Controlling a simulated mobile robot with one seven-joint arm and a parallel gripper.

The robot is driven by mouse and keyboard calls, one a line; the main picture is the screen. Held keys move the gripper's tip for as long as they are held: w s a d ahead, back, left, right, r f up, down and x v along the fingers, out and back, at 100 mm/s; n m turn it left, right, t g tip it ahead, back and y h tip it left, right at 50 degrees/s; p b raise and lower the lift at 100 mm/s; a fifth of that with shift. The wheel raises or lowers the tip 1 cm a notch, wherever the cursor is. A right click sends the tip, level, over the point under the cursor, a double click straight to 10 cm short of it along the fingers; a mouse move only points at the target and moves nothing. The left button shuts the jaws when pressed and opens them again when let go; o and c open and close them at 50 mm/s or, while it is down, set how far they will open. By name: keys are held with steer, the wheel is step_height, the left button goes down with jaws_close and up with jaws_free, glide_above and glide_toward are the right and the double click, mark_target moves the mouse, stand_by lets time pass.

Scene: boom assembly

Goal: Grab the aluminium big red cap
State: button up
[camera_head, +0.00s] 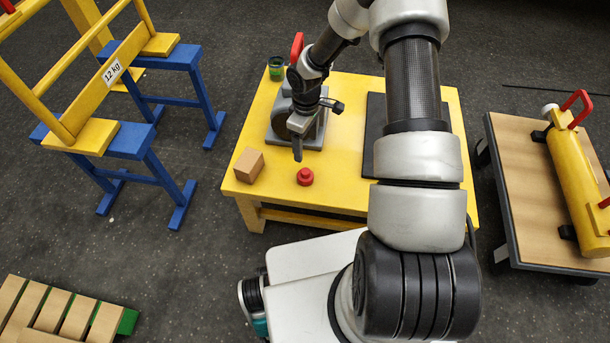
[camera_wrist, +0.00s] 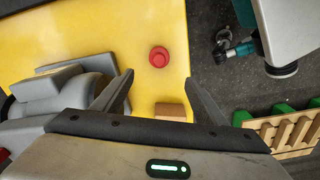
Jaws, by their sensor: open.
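The red cap (camera_head: 305,176) sits on the yellow table (camera_head: 340,190), near its front edge. It also shows in the wrist view (camera_wrist: 158,57), on bare yellow table top ahead of my fingers and roughly between their lines. My gripper (camera_head: 297,156) hangs above the table, just behind and left of the cap in the head view. In the wrist view my gripper (camera_wrist: 160,85) has its two fingers spread wide apart with nothing between the tips. It is apart from the cap.
A cardboard-brown block (camera_head: 249,165) stands left of the cap. A grey machine (camera_head: 290,122) is close behind my gripper, with a green can (camera_head: 276,68) beyond. A black mat (camera_head: 376,130) lies to the right. A yellow cylinder (camera_head: 575,180) lies on a wooden-topped cart at right.

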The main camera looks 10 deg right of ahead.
steer(key=b, duration=0.2)
glide_above(305, 171)
steer(key=f, duration=1)
steer(key=shift+s+d+f, duration=0.1)
steer(key=shift+s+f, duration=0.1)
steer(key=shift+w+f+b, duration=0.2)
steer(key=shift+f+b, duration=0.7)
steer(key=shift+f, duration=2.15)
steer(key=c, duration=1.2)
